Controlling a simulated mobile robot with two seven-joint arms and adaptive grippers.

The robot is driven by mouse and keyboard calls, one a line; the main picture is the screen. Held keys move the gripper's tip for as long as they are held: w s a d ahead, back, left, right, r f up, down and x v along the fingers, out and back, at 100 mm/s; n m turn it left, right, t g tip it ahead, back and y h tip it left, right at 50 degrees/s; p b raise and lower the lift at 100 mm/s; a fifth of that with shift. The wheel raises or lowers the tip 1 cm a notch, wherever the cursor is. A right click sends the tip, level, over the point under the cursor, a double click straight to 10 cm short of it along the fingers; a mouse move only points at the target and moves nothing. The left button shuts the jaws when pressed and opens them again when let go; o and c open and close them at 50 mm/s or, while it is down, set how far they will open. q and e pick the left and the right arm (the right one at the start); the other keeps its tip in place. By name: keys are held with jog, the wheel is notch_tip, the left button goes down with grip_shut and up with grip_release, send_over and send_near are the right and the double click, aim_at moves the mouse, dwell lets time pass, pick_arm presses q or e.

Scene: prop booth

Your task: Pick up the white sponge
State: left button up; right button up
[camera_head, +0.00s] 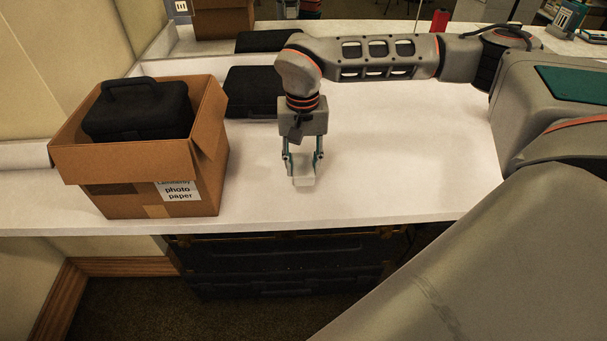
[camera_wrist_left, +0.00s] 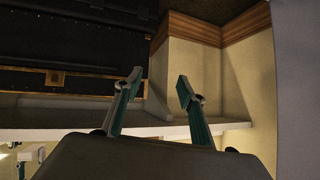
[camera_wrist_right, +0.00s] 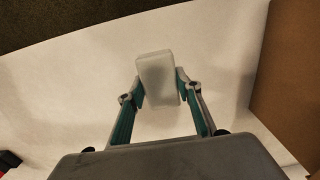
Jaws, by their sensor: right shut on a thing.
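The white sponge (camera_head: 304,178) is a small pale block on the white counter, or just above it; I cannot tell which. My right gripper (camera_head: 303,168) reaches down over it with a finger on each side. In the right wrist view the sponge (camera_wrist_right: 158,79) sits between the fingertips of my right gripper (camera_wrist_right: 158,88), which are shut on it. My left gripper (camera_wrist_left: 160,84) shows only in the left wrist view, with its fingers apart and nothing between them.
A cardboard box (camera_head: 135,201) holding a black case (camera_head: 138,112) stands left of the sponge. Another black case (camera_head: 251,92) lies behind, near the mirror. The white counter (camera_head: 400,170) is clear to the right. Dark cases (camera_head: 280,265) stand below its front edge.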

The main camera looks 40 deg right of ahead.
aim_at(303, 164)
notch_tip(303, 164, up, 15)
jog(key=p, duration=0.1)
jog(key=shift+f+p, duration=0.2)
jog(key=shift+p, duration=0.2)
